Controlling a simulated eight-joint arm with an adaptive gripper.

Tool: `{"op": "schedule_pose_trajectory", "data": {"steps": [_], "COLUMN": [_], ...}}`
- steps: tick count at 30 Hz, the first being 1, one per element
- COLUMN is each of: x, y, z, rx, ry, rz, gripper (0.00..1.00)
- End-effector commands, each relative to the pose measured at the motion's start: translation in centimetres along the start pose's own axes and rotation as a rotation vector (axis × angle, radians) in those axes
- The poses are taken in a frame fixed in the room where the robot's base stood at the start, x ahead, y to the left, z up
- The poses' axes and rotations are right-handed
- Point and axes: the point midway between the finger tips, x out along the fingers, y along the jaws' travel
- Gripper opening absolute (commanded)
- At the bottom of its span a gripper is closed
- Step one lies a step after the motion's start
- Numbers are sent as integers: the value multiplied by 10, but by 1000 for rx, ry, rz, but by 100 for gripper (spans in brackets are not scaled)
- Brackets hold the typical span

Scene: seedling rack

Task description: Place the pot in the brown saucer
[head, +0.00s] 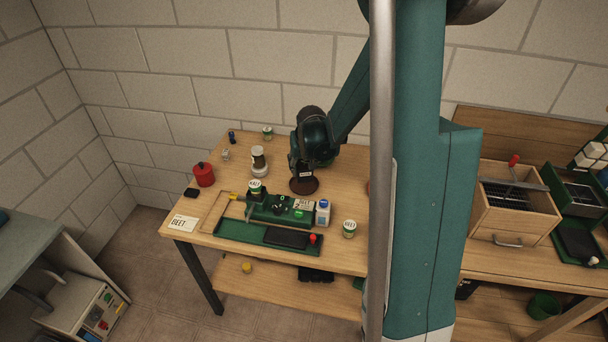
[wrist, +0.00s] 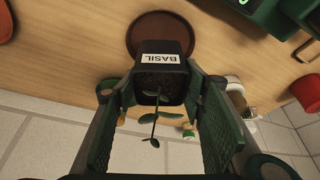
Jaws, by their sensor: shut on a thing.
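The pot (wrist: 163,80) is black and square, with a white BASIL label and a small green seedling. My gripper (wrist: 160,92) is shut on it, with a green finger pad on either side. In the head view the pot (head: 304,173) shows under my gripper (head: 303,166). The round brown saucer (wrist: 148,22) lies flat on the table beyond the pot in the wrist view. In the head view the saucer (head: 304,187) shows just below the pot, which overlaps its far edge. I cannot tell whether the pot touches the saucer; part of the saucer is hidden.
A green machine (head: 270,212) stands in front of the saucer, with a green tray (head: 235,235) before it. White-and-dark jars (head: 259,165) stand to the left. A red canister (head: 204,175) stands farther left. A terracotta-coloured thing (wrist: 5,22) shows at the wrist view's left edge.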

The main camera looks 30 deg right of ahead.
Motion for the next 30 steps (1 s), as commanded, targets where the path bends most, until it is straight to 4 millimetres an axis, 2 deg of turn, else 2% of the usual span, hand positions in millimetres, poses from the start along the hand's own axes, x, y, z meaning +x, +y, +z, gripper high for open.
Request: {"op": "schedule_pose_trajectory", "data": {"steps": [5,15,30], "x": [6,35,41], "y": [0,0,0], "z": [2,14,17], "rx": [0,0,0], "ry": [0,0,0], "rz": [0,0,0], "gripper": [26,26,26]}}
